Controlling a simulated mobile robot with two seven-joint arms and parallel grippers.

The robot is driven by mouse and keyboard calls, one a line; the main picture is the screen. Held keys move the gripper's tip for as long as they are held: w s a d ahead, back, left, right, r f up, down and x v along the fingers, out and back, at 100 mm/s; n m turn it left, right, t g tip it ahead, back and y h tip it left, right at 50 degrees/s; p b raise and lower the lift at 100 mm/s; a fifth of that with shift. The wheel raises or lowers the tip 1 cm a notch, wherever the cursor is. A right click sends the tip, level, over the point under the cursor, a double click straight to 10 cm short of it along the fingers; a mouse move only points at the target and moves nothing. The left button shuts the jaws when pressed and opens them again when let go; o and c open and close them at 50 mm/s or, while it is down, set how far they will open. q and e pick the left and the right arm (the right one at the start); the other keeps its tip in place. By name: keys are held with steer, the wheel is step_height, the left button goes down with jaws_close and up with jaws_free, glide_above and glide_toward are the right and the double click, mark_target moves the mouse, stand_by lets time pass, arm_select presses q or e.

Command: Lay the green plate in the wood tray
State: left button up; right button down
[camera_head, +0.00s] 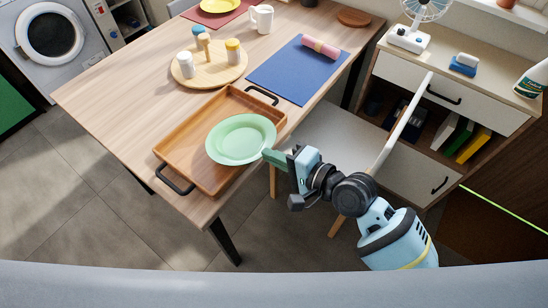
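The green plate (241,139) is pale, round and roughly level. It lies over the right part of the wood tray (186,160), and its right edge overlaps the tray's near right rim. I cannot tell how far above the tray floor it is. The tray is rectangular with two black handles and sits at the front of the table. My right gripper (270,156) comes from the right, and its fingers are shut on the plate's near right rim. The fingertips are partly hidden by the plate. My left gripper is not in view.
A round wooden board (209,72) with several shakers is behind the tray. A blue mat (299,72) with a rolled pink cloth (320,47) is to the right. A white mug (262,18) stands farther back. A white chair (330,130) is beside the table, near my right arm.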

steer(key=shift+f, duration=0.35)
steer(key=c, duration=2.1)
jaws_free()
steer(key=shift+f, duration=0.2)
steer(key=o, duration=0.4)
steer(key=shift+r, duration=0.1)
steer(key=v, duration=1.2)
